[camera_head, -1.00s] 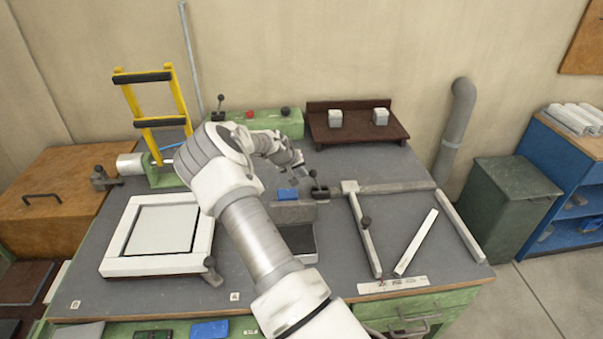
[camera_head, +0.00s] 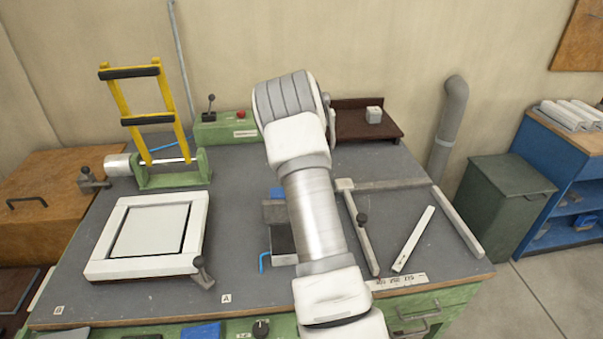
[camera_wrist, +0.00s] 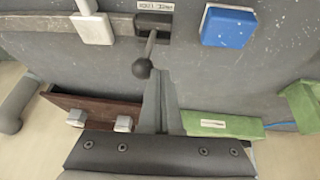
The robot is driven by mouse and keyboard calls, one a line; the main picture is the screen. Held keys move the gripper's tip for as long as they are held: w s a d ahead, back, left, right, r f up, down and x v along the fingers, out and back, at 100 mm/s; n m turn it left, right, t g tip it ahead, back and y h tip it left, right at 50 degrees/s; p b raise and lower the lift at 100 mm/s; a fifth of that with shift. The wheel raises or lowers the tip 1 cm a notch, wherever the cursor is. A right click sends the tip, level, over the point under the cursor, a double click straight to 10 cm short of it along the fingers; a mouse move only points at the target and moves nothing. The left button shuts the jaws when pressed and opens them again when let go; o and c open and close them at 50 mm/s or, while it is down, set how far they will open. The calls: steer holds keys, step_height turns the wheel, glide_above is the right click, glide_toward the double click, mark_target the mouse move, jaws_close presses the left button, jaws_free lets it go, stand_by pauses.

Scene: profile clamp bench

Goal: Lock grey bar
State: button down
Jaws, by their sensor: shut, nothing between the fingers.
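The grey bar (camera_head: 395,184) lies along the back of the white frame parts on the right of the bench. In the wrist view the grey bar (camera_wrist: 50,23) runs in from the left, under a pale clamp block (camera_wrist: 92,28). Next to it is a dark lever housing with a small label (camera_wrist: 153,20). A lever with a black ball knob (camera_wrist: 142,67) sticks out of it. My gripper (camera_wrist: 157,80) is shut and empty, its fingertips close beside the knob; contact cannot be told. In the head view my arm hides the gripper and the lever.
A blue block (camera_wrist: 228,26) sits beside the lever housing. A brown shelf (camera_head: 362,124) with pale blocks and a green box (camera_head: 226,130) stand at the back. A yellow-handled toggle device (camera_head: 150,120) and a white frame (camera_head: 100,245) are at left. Loose bars lie at right.

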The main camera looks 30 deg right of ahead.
steer(key=shift+s+d+t+y+b, duration=0.25)
steer(key=shift+d+y+b, duration=0.2)
steer(key=shift+d+b, duration=0.15)
steer(key=shift+s+d+t+y+b, duration=0.25)
steer(key=shift+d+y+b, duration=0.25)
steer(key=shift+b, duration=0.1)
steer(key=shift+s+d+b, duration=0.3)
steer(key=shift+d+b, duration=0.15)
steer(key=shift+d, duration=0.05)
steer(key=shift+s+d, duration=0.1)
steer(key=shift+d, duration=0.1)
steer(key=shift+r, duration=0.15)
steer(key=s+a+r, duration=0.3)
steer(key=a+r, duration=0.1)
steer(key=r, duration=0.7)
steer(key=shift+s+a, duration=0.15)
steer(key=shift+s, duration=0.05)
